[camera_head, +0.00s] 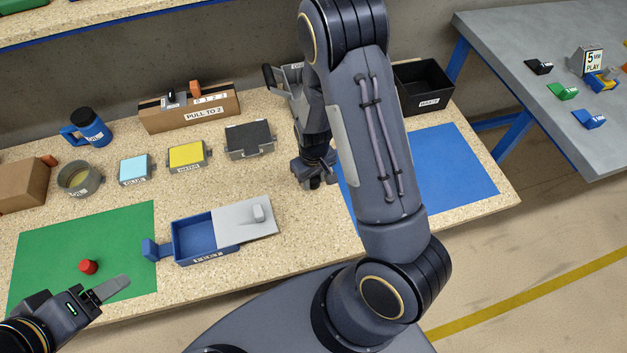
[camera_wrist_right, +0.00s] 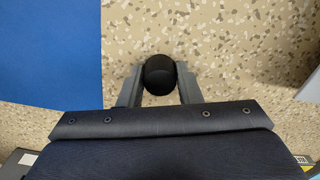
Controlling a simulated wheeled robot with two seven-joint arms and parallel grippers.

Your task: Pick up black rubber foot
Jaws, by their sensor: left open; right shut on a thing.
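The black rubber foot (camera_wrist_right: 159,74) is a small round black piece between the two fingers of my right gripper (camera_wrist_right: 159,92) in the right wrist view. The fingers are shut on it from both sides. In the head view my right gripper (camera_head: 314,176) is over the speckled table beside the blue mat, and the foot cannot be made out there. My left gripper (camera_head: 103,294) is open and empty at the lower left, over the front edge of the green mat, near a red piece (camera_head: 87,267).
A blue box with a grey sliding lid (camera_head: 245,222) stands at the table's front middle. A green mat (camera_head: 50,245) lies left, a blue mat (camera_head: 450,175) right. Several containers line the back, with a black bin (camera_head: 424,88) at back right. Bare table (camera_head: 245,180) lies between.

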